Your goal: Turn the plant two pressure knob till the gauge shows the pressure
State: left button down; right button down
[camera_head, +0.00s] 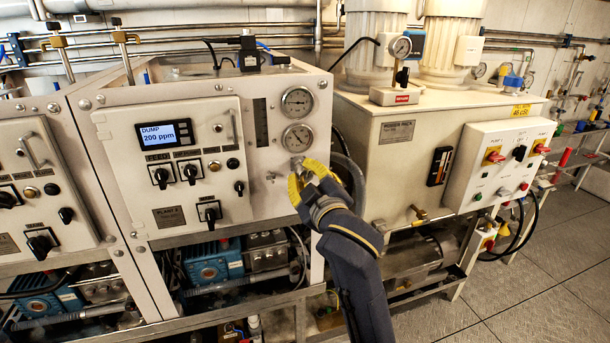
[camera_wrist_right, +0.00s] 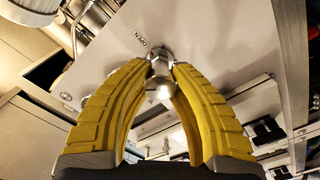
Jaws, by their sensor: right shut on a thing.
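The plant two panel (camera_head: 240,180) is a white cabinet front with a screen (camera_head: 166,134) reading "DUMP 200 ppm". Two round gauges sit one above the other on its right side, the upper gauge (camera_head: 297,101) and the lower gauge (camera_head: 297,138). My right gripper (camera_head: 300,172) is at the panel just below the lower gauge. In the right wrist view its yellow fingers (camera_wrist_right: 160,72) are shut on a metal knob (camera_wrist_right: 159,85) with a rounded end. In the head view the fingers mostly hide the knob. My left gripper is not in view.
A power pack cabinet (camera_head: 400,130) with a small gauge (camera_head: 400,47) on top stands to the right. A switch box (camera_head: 500,165) is on its front. Another similar panel (camera_head: 40,190) is at the left. Open floor (camera_head: 550,250) lies at the right.

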jog(key=shift+d+f, duration=0.15)
jog(key=c, duration=1)
grip_release()
jog(key=shift+c, duration=0.2)
jog(key=v, duration=0.7)
jog(key=shift+s, duration=0.2)
